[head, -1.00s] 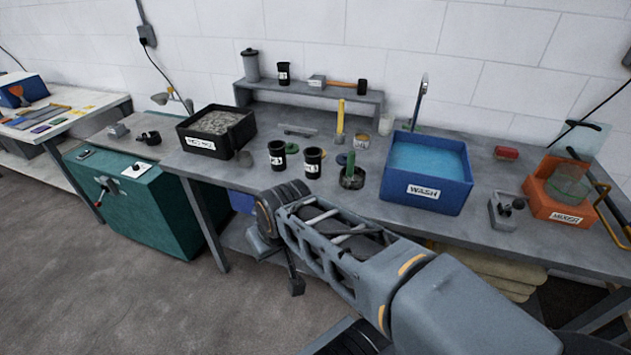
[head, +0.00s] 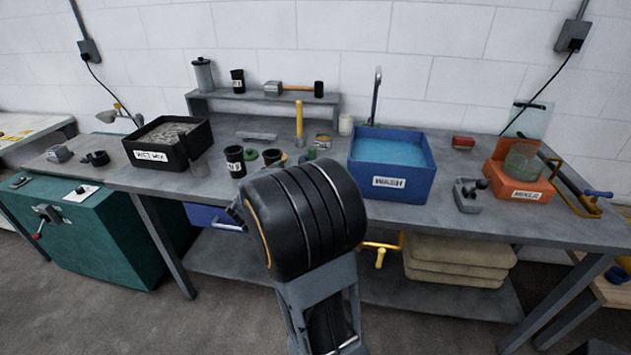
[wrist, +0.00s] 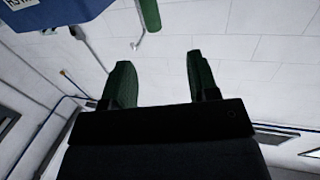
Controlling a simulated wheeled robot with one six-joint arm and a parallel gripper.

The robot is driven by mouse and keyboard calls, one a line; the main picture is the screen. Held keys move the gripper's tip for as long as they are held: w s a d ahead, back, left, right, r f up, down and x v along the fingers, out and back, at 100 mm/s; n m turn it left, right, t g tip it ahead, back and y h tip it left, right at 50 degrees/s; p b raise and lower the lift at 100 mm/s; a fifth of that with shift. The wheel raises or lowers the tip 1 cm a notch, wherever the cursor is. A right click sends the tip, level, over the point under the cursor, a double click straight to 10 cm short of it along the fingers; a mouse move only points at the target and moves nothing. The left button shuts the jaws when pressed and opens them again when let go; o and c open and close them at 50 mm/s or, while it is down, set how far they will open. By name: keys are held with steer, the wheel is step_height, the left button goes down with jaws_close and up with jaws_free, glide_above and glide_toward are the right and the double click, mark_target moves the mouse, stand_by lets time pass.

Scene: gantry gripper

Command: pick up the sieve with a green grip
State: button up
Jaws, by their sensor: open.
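The sieve is mostly hidden behind my arm in the head view. A small upright green piece (head: 312,154), seemingly its grip, shows just above my dark wrist joint. In the wrist view, a green cylinder (wrist: 149,14) is cut off by the top edge; it may be that grip, but I cannot tell. My gripper (wrist: 158,62) has two dark green fingers, apart with nothing between them. It is hidden in the head view. The cylinder appears beyond the fingers, not touching them.
The blue wash tub (head: 405,190) stands right of the green piece. A black cup (head: 235,160), a green ring (head: 251,154) and an upright yellow handle (head: 299,118) are nearby. The black wet mix tray (head: 190,142) is left, the orange mixer box (head: 520,190) right. A raised shelf (head: 220,98) runs behind.

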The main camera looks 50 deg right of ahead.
mark_target(315, 149)
steer(key=shift+g, duration=0.3)
steer(key=x, duration=0.9)
steer(key=p+x, duration=0.1)
steer(key=x, duration=0.3)
steer(key=shift+s+d+r, duration=0.15)
steer(key=shift+s+d, duration=0.1)
steer(key=shift+d, duration=0.2)
steer(key=c, duration=0.9)
